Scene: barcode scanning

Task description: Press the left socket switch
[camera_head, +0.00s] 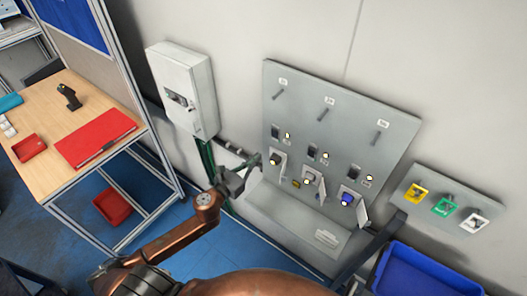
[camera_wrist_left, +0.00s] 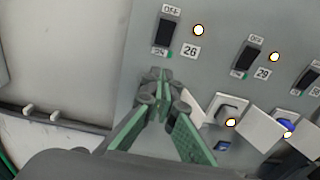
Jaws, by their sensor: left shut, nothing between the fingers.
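The left socket switch (camera_head: 275,131) is a black rocker on the grey wall panel (camera_head: 350,100). My left gripper (camera_head: 257,159) is shut and empty, below and left of that switch in the head view. In the left wrist view its closed fingertips (camera_wrist_left: 158,76) appear just below the switch; contact cannot be told. My right gripper is not in view.
Middle switch (camera_head: 312,151) and right switch (camera_head: 348,172) sit to the right, each with a round light. Sockets with open covers, one holding a blue plug (camera_head: 347,199), lie below. A white box (camera_head: 185,90) hangs at left; a blue bin (camera_head: 425,275) stands lower right.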

